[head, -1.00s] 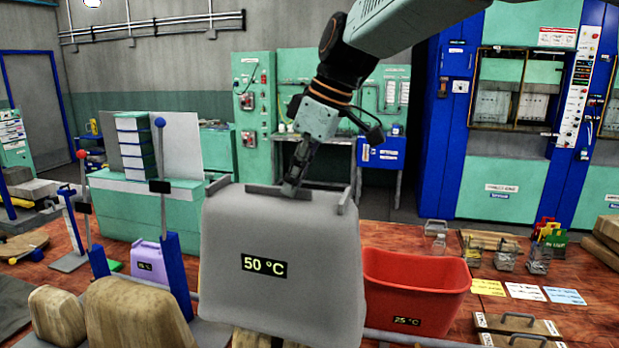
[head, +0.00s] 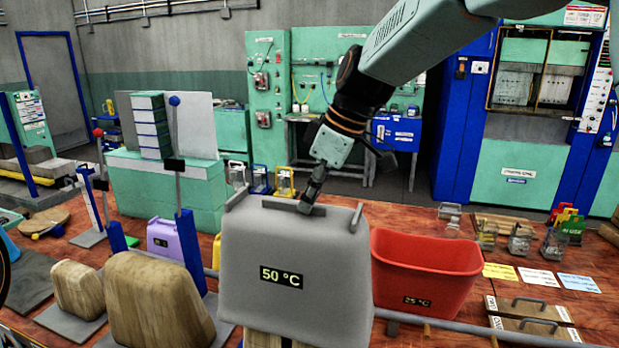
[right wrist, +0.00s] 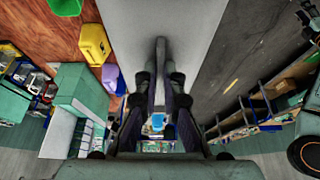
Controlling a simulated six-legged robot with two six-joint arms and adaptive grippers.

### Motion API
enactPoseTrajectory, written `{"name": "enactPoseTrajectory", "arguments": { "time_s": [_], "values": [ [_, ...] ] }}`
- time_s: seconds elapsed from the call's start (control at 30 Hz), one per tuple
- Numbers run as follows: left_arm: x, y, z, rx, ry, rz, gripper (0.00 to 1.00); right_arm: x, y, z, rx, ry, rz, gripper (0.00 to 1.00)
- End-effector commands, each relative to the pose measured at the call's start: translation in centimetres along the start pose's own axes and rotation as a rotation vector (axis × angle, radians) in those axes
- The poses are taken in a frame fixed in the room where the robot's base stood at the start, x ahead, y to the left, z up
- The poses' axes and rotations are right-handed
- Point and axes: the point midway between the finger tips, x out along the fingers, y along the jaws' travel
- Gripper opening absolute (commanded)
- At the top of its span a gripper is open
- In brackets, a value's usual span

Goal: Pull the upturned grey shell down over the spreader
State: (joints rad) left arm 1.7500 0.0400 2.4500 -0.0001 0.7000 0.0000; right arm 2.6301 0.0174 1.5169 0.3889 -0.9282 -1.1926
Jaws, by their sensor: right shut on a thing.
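The upturned grey shell (head: 300,245), labelled 50 °C, stands mouth down in the middle of the head view. My right gripper (head: 308,206) is at its top and is shut on the dark bar handle (head: 290,206) there. In the right wrist view the fingers (right wrist: 160,85) close on that bar, with the pale shell (right wrist: 195,35) beyond. A wooden piece (head: 262,339) shows just under the shell's lower edge; it may be the spreader, and the rest of it is hidden inside. My left gripper is not in view.
A red bin (head: 425,275) labelled 25 °C stands close to the shell's right. Two wooden forms (head: 157,305) and a blue post with a lever (head: 187,255) stand to its left. A purple container (head: 163,238) is behind the post. A grey rail (head: 480,328) runs at front right.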

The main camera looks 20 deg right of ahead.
Motion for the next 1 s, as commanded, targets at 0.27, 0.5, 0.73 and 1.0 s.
{"name": "enactPoseTrajectory", "arguments": {
  "time_s": [0.27,0.5,0.73,1.0],
  "values": [
    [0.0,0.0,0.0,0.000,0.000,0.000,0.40,3.1,0.0,1.3,0.000,-0.001,-0.002,0.00],
    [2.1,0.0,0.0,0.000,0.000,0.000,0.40,6.1,0.0,2.5,0.001,0.001,0.000,0.00],
    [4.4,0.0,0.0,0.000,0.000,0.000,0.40,8.7,0.0,3.6,0.000,0.000,0.001,0.00],
    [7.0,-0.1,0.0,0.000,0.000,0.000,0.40,11.7,0.0,4.8,0.000,0.000,0.001,0.00]
  ]
}}
